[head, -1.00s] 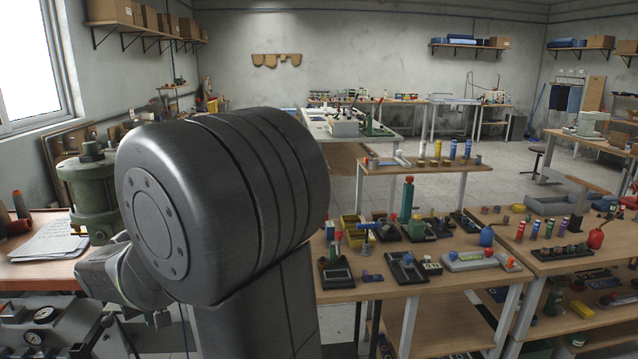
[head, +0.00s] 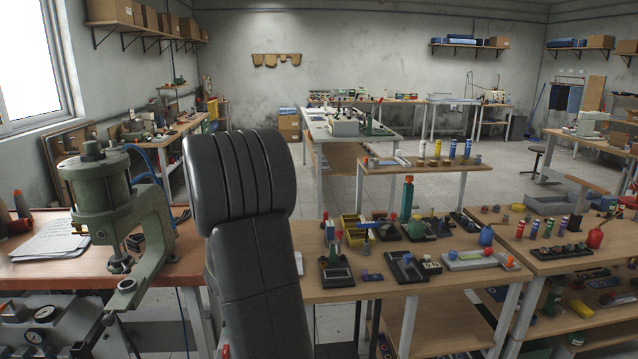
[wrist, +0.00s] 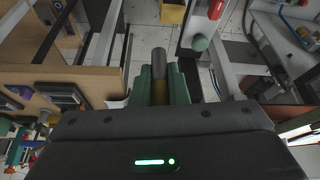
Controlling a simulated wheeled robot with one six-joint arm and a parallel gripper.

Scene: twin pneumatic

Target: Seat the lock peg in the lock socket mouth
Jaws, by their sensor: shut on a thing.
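In the wrist view my gripper (wrist: 164,90) is shut on a dark grey rod with a brass-coloured lower part, apparently the lock peg (wrist: 159,62). Its tip sticks out past the green fingers into open space, over the floor. My gripper is out of sight in the head view, where my arm stands upright in front of the bench. I cannot make out the lock socket mouth in either view.
A green press (head: 120,205) stands on the left bench. The middle bench (head: 440,287) holds several small fixtures and a tall green part with a red cap (head: 407,198). In the wrist view, a wooden bench (wrist: 75,75) lies left and a green knob (wrist: 200,43) ahead right.

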